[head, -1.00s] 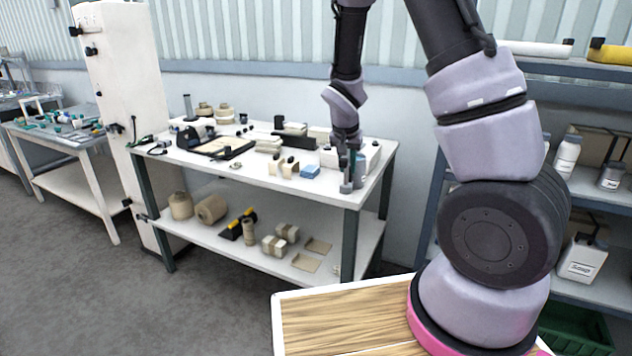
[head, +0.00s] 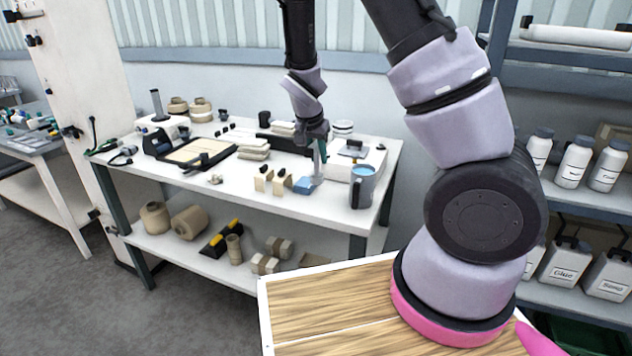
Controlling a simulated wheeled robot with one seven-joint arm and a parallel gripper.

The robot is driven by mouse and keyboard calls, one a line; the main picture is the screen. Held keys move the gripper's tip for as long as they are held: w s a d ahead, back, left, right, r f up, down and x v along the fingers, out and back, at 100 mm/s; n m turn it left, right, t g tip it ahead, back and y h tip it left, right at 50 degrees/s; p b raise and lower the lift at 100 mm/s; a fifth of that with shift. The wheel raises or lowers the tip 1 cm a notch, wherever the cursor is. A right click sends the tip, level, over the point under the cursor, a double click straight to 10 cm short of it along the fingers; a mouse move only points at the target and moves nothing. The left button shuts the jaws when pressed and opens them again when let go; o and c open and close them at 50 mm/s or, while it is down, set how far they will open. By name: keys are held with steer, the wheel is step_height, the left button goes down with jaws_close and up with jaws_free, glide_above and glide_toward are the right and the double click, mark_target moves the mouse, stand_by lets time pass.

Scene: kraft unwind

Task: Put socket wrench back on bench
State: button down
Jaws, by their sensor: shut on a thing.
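The white bench (head: 236,186) with dark green legs stands ahead of me. My gripper (head: 319,152) is over the right part of its top, seen small and from far off. It is shut on a slim grey upright thing, which I take to be the socket wrench (head: 317,167). Its lower end is close to the bench top, beside a small blue block; I cannot tell whether it touches. A second, cluttered table (head: 40,150) with tools stands at the far left.
A blue-grey mug (head: 362,188) stands right of my gripper, before a white box (head: 358,163). Tan upright pieces (head: 272,182) and a dark-framed tray (head: 198,152) are to the left. A bottle shelf (head: 575,205) stands at the right.

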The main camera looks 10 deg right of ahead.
mark_target(318, 175)
steer(key=shift+f, duration=3.2)
steer(key=shift+f, duration=0.1)
steer(key=c, duration=0.7)
jaws_free()
